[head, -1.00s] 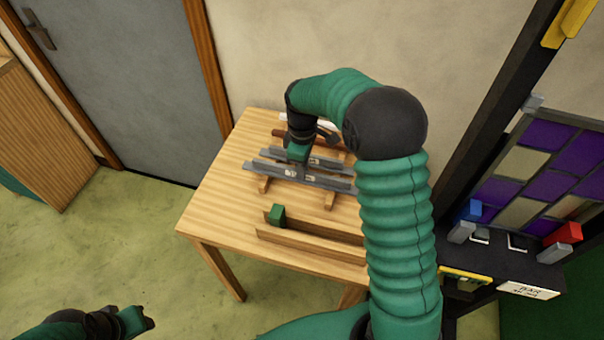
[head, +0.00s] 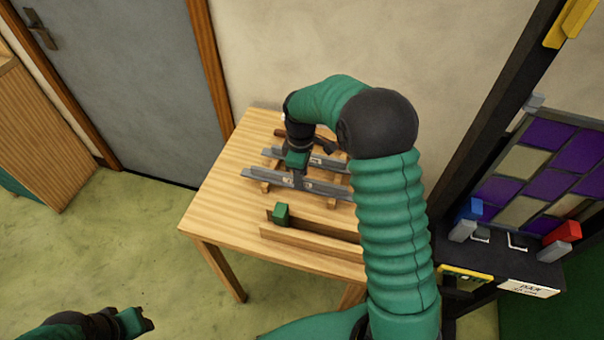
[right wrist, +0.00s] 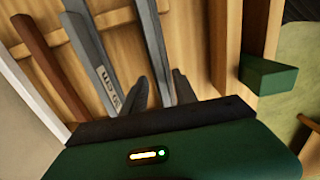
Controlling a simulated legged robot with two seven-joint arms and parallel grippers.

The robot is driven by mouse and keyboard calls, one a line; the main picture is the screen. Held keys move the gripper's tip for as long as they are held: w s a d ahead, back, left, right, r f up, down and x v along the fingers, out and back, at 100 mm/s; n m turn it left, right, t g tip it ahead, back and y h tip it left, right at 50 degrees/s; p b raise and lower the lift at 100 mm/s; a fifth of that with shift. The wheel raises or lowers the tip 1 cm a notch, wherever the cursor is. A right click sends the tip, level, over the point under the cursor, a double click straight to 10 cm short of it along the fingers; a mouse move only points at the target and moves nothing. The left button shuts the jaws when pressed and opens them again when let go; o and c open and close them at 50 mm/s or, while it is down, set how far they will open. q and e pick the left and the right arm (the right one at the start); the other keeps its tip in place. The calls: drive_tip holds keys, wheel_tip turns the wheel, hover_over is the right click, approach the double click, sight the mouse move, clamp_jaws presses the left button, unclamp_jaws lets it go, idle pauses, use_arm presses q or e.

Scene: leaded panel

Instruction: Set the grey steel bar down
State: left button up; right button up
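The grey steel bar (head: 325,189) at the front of a pair lies level across low wooden rests (head: 331,203) on the table. In the right wrist view the bar (right wrist: 149,35) runs between the two fingers of my right gripper (right wrist: 157,88). The fingers stand apart, with a narrow gap showing beside the bar. My right gripper (head: 298,177) is low over the bar in the head view, and the arm hides part of the table. My left gripper (head: 140,320) is away at the lower left; its opening is unclear.
A second grey bar (right wrist: 95,60), marked with a label, lies behind, with a brown bar (right wrist: 48,65) beyond. A wooden channel (head: 310,243) with a green block (head: 281,214) lies in front. The table's left part (head: 215,205) is clear. A leaded panel (head: 540,175) stands at right.

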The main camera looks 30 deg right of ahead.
wheel_tip(320, 180, up, 12)
drive_tip(key=shift+r+p, duration=0.25)
drive_tip(key=shift+p, duration=0.1)
